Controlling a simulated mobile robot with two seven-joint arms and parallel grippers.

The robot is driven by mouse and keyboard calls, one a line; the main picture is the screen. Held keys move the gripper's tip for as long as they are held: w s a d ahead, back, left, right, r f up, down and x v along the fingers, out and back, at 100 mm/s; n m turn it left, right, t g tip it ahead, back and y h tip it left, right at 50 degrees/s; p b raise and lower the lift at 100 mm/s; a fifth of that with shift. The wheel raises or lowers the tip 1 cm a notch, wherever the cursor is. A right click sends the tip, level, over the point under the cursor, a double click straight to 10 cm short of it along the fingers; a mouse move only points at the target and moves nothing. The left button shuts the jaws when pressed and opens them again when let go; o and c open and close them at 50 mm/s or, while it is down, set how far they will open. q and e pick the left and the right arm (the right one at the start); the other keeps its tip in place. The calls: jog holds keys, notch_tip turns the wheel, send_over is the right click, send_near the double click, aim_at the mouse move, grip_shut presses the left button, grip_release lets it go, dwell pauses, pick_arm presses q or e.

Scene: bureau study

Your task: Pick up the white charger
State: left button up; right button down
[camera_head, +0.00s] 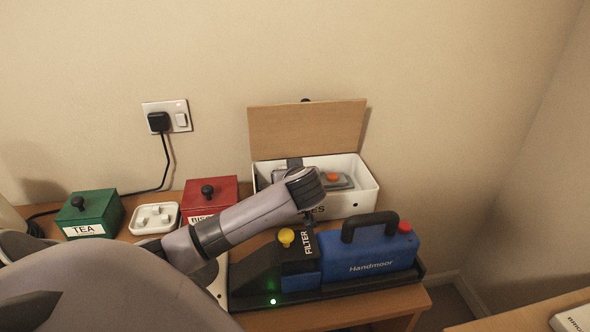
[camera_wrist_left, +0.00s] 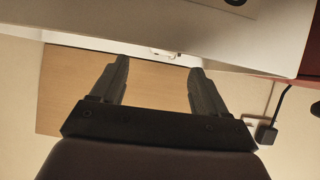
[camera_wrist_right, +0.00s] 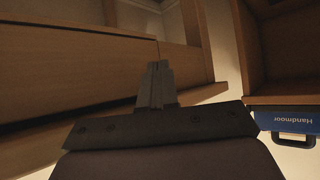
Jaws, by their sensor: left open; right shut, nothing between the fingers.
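A small white thing (camera_wrist_left: 163,52) shows past the fingertips, too small to identify. My right gripper (camera_wrist_right: 157,68) is shut and empty in front of wooden furniture.
A green TEA box (camera_head: 92,212) and a red box (camera_head: 210,194) flank the charger. A blue Handmoor case (camera_head: 368,250) stands at the front right. A grey device with an orange button (camera_head: 333,178) is in the white box. A black plug (camera_head: 158,121) has a trailing cord.

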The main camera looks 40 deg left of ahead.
pick_arm(q)
jog(key=shift+w+a+f, duration=0.2)
jog(key=shift+a+f, duration=0.35)
jog(key=shift+a, duration=0.1)
jog(key=shift+x, duration=2.8)
jog(key=shift+w+r, duration=0.1)
jog(key=shift+r, duration=0.05)
jog(key=shift+c, duration=0.3)
jog(key=c, duration=1)
